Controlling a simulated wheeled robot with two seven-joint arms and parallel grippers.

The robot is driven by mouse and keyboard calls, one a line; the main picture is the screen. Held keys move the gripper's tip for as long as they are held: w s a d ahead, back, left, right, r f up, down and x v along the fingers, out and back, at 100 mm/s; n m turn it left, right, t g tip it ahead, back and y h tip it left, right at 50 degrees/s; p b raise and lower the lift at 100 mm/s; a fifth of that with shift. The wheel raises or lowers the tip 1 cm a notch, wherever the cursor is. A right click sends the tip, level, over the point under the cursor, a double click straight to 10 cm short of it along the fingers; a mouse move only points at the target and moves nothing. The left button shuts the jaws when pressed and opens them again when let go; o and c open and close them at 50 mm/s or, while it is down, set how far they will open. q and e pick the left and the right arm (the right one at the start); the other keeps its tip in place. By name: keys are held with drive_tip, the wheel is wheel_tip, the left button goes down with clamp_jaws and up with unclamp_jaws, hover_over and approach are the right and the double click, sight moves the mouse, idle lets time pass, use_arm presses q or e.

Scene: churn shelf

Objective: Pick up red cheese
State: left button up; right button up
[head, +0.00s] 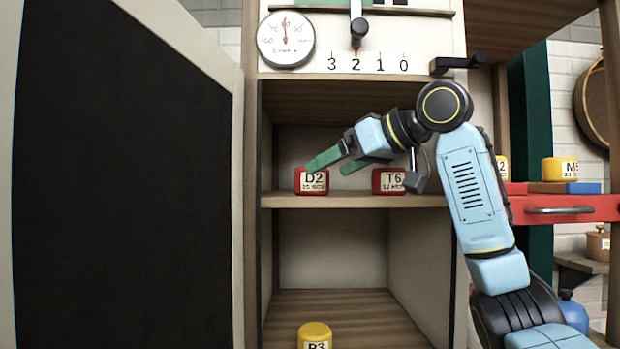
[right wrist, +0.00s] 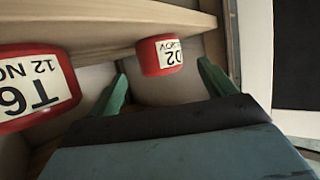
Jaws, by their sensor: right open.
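Two red cheeses stand on the upper shelf board (head: 350,201) of the cabinet. The red cheese labelled D2 (head: 312,181) is at the left, and the red cheese labelled T6 (head: 389,181) is at the right. My right gripper (head: 325,164) has its green fingers apart at the shelf, close to D2. In the right wrist view D2 (right wrist: 160,55) appears between and beyond the fingertips (right wrist: 162,75), with nothing held. T6 (right wrist: 30,90) fills the left of that view, outside the fingers. Whether a finger touches D2 is unclear. My left gripper is out of view.
A yellow cheese (head: 315,335) stands on the lower board. A dial gauge (head: 286,39) and a lever over a number scale (head: 357,35) are above the opening. An open dark-panelled door (head: 122,180) stands left. A red drawer unit (head: 570,208) is at right.

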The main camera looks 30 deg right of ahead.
sight(312, 179)
drive_tip(key=shift+x, duration=1)
drive_tip(key=p+x, duration=0.1)
drive_tip(key=x, duration=0.3)
drive_tip(key=shift+r, duration=0.1)
drive_tip(key=shift+w+p, duration=0.3)
drive_tip(key=shift+s, duration=0.15)
drive_tip(key=c, duration=1.2)
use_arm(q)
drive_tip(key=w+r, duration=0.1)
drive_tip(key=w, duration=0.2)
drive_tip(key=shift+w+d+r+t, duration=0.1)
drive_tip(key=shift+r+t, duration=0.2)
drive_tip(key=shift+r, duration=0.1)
use_arm(e)
drive_tip(key=shift+o, duration=0.2)
